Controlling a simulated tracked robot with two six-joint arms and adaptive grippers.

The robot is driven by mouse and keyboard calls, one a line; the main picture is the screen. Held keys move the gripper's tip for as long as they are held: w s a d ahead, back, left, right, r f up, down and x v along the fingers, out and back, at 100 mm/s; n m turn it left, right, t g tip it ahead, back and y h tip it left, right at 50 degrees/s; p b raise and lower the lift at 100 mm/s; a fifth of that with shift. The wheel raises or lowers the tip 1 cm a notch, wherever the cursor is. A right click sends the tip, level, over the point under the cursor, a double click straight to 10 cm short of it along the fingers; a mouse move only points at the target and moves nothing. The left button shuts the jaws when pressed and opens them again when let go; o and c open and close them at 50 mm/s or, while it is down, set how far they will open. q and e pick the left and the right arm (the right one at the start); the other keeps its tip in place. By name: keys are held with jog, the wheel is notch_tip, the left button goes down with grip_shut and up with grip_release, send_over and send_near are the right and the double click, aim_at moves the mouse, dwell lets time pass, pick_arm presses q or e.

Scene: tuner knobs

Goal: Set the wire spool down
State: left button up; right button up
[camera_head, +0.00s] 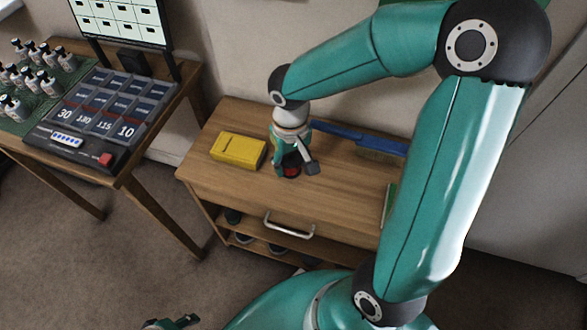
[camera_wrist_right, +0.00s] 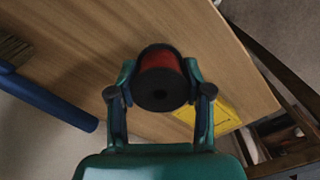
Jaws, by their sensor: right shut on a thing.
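The wire spool (camera_wrist_right: 161,75) has red wire between black ends and sits between the fingers of my right gripper (camera_wrist_right: 160,92) in the right wrist view. The fingers close on it from both sides. In the head view, my right gripper (camera_head: 293,165) is over the wooden cabinet top (camera_head: 240,190), and a bit of the red spool (camera_head: 291,171) shows under it. I cannot tell whether the spool touches the wood. What seems to be the tip of my left gripper (camera_head: 172,323) shows at the bottom edge, mostly cut off.
A yellow case (camera_head: 238,150) lies left of the spool on the cabinet top. A blue-handled brush (camera_head: 360,140) lies behind and to the right. The wood in front of the spool is clear. A table with a button panel (camera_head: 100,115) and several bottles stands at left.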

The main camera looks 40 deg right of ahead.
aim_at(291, 170)
jog(key=shift+f+b, duration=0.45)
jog(key=shift+f, duration=1.5)
jog(key=shift+f, duration=0.2)
jog(key=o, duration=1.2)
jog(key=shift+r, duration=0.1)
jog(key=shift+r, duration=0.3)
notch_tip(291, 170, up, 12)
jog(key=p, duration=0.3)
jog(key=shift+f, duration=0.15)
